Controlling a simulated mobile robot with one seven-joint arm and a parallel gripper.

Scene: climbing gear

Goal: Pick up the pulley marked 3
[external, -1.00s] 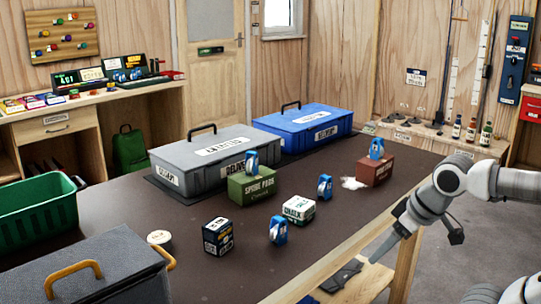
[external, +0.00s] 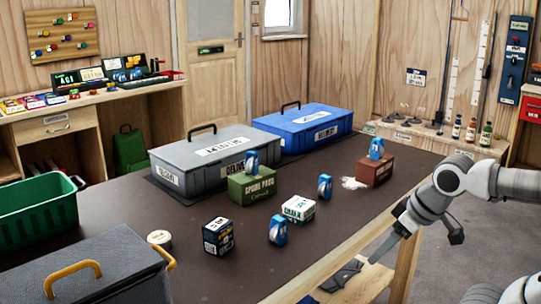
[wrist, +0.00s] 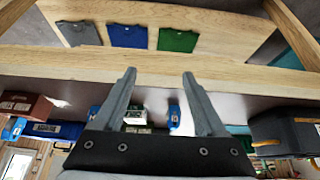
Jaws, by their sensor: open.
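Several blue pulleys stand on the dark table (external: 130,205). One pulley (external: 251,161) is on the green box (external: 252,188), and one pulley (external: 376,149) is on the brown-red box (external: 376,170). Two more stand on the tabletop: one pulley (external: 325,187) right of the white chalk block and one pulley (external: 278,230) nearer the front. Their numbers are too small to read, so I cannot tell which is marked 3. My gripper (external: 376,258) is open and empty, beyond the table's right edge. In the wrist view its fingers are spread, with a pulley (wrist: 174,118) behind them.
The chalk block (external: 299,210) and a dark box (external: 218,236) stand among the pulleys. A grey case (external: 215,160), a blue case (external: 306,132), a black case (external: 85,270) and a green crate (external: 38,210) take up the back and left. The front middle tabletop is clear.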

